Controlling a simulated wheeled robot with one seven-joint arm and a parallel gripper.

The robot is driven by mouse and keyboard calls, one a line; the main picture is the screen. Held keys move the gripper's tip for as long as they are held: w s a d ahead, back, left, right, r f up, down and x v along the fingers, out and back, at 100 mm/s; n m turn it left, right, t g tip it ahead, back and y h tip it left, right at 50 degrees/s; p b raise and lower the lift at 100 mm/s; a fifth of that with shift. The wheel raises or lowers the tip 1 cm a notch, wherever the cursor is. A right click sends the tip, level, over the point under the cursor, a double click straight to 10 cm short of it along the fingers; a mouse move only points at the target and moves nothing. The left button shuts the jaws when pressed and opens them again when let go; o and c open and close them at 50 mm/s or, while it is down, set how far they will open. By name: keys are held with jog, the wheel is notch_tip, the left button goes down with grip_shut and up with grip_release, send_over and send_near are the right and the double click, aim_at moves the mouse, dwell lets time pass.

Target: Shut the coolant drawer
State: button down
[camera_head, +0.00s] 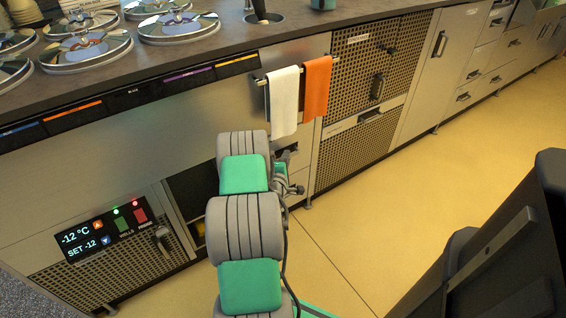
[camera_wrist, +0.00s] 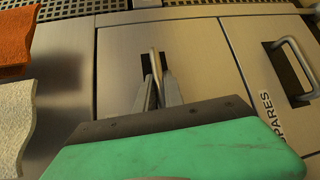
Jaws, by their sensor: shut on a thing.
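In the wrist view, my gripper (camera_wrist: 157,85) is shut on the metal bar handle (camera_wrist: 155,62) of a plain grey drawer front (camera_wrist: 200,45). The handle stands before a dark recess. No label shows on this front, so I cannot read whether it is the coolant drawer. The front beside it carries a "SPARES" label (camera_wrist: 271,115). In the head view, my arm reaches down to the drawer stack (camera_head: 302,160) below the towels and hides most of it. I cannot tell how far the held drawer stands out.
A white towel (camera_head: 284,100) and an orange towel (camera_head: 316,88) hang on a rail above the drawers. A dark opening (camera_head: 190,193) lies left of my arm, beside the control panel (camera_head: 105,232). Lidded wells (camera_head: 85,48) line the counter. The yellow floor at right is mostly clear.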

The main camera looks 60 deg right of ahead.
jog(key=c, duration=1.7)
grip_release()
jog(key=shift+s, duration=0.1)
jog(key=shift+c, duration=0.2)
jog(key=v, duration=0.8)
jog(key=shift+d, duration=0.1)
